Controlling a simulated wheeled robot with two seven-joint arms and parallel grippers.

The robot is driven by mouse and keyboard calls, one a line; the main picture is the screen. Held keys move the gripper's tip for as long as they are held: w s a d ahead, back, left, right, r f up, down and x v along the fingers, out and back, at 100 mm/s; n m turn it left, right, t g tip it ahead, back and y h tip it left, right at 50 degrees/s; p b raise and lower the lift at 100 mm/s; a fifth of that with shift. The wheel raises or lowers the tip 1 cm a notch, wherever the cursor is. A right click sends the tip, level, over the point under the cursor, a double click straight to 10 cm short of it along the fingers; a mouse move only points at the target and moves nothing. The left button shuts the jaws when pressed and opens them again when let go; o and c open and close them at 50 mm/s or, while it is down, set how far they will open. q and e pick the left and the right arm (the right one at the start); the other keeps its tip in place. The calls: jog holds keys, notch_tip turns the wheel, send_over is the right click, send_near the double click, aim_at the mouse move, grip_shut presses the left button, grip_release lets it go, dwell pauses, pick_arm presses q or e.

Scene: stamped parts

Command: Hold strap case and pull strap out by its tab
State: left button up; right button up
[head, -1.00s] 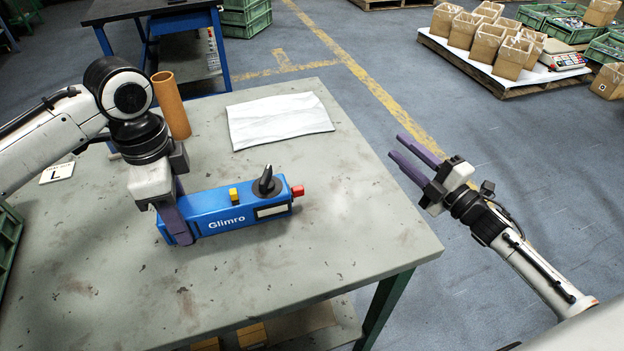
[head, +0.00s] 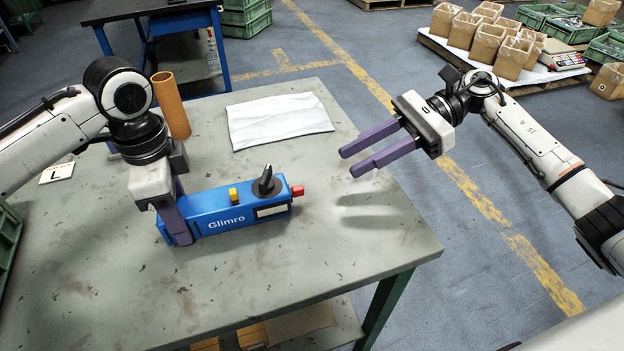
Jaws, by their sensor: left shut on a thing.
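A blue strap case (head: 222,219) marked "Glimro" lies on the table, with a yellow button, a black knob (head: 266,184) and a pale label on it. A red tab (head: 297,191) sticks out at its right end. My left gripper (head: 178,228) is shut on the left end of the case, and its fingers hide part of that end. My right gripper (head: 354,162) is open and empty. It is above the table's right part, right of the red tab and apart from it, with its fingers pointing left.
The grey table (head: 330,260) is clear around the red tab. A white cloth or sheet (head: 278,120) lies behind the case. A brown tube (head: 170,105) stands near my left arm. A card marked "L" (head: 57,173) lies at the left.

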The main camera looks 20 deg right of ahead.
jog(key=x, duration=1)
jog(key=shift+w, duration=0.1)
grip_shut()
